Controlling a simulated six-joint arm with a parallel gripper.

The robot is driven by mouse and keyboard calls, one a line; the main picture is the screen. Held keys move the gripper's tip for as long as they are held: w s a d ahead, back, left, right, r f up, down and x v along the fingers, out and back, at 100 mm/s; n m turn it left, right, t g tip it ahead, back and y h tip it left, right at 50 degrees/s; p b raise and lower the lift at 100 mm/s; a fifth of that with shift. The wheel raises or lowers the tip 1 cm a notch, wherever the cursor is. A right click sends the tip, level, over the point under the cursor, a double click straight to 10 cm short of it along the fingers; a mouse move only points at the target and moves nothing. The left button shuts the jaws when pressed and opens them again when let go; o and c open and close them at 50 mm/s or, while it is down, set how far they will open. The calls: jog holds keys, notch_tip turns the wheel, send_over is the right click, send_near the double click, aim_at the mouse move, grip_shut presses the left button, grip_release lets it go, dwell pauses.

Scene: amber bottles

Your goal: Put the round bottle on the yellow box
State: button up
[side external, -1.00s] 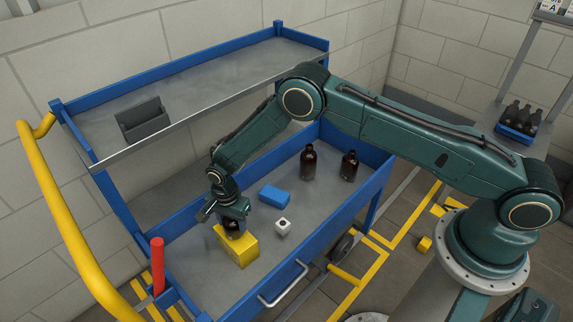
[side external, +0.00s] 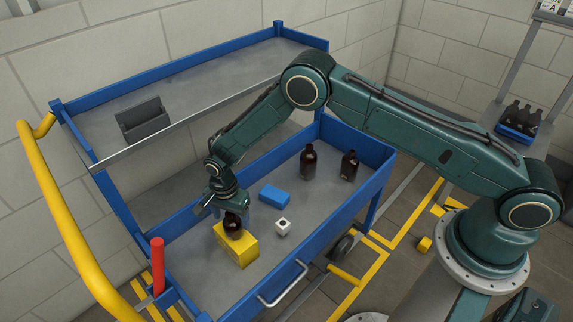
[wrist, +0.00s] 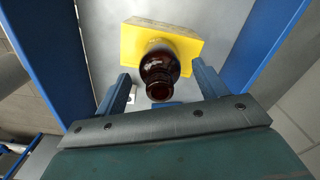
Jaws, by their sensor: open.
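A dark amber round bottle (side external: 233,226) stands upright on the yellow box (side external: 240,251) on the cart's lower tray. In the wrist view the bottle (wrist: 159,70) is seen from its neck end, with the yellow box (wrist: 190,45) behind it. My gripper (side external: 229,210) is just behind and above the bottle. In the wrist view its two blue fingers stand apart, one on each side below the bottle's neck, and hold nothing. The bottle looks clear of the fingers.
A blue block (side external: 274,195) and a small white cube (side external: 283,227) lie right of the yellow box. Two more amber bottles (side external: 309,161) (side external: 349,166) stand farther right. Blue rails (side external: 345,140) edge the tray, and a red post (side external: 157,266) stands at its left corner.

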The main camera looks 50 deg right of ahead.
notch_tip(320, 180, up, 10)
jog(key=shift+f, duration=0.2)
dwell(0.3)
jog(key=shift+r, duration=0.1)
jog(key=shift+d+r, duration=0.15)
jog(key=shift+r, duration=0.2)
jog(key=s+d+r+n+t, duration=0.1)
jog(key=s+d+r+n, duration=0.2)
jog(key=r, duration=0.6)
jog(key=s+d+r+n+t, duration=0.1)
jog(key=s+d+r, duration=0.35)
jog(key=r, duration=0.35)
jog(key=s+d+r+n+t, duration=0.1)
jog(key=s+d+r+n, duration=0.2)
jog(key=r, duration=0.6)
jog(key=s+d+r+n+t, duration=0.1)
jog(key=s+d+r+n, duration=0.1)
jog(key=s, duration=0.9)
jog(key=s+d+r+n+t, duration=0.1)
jog(key=s+d+r+n, duration=0.2)
jog(key=s+d, duration=0.4)
jog(key=s+n, duration=0.1)
jog(key=s, duration=0.4)
jog(key=shift+s+r+n+t, duration=0.2)
jog(key=shift+s+n+t, duration=0.05)
jog(key=shift+n+t, duration=0.05)
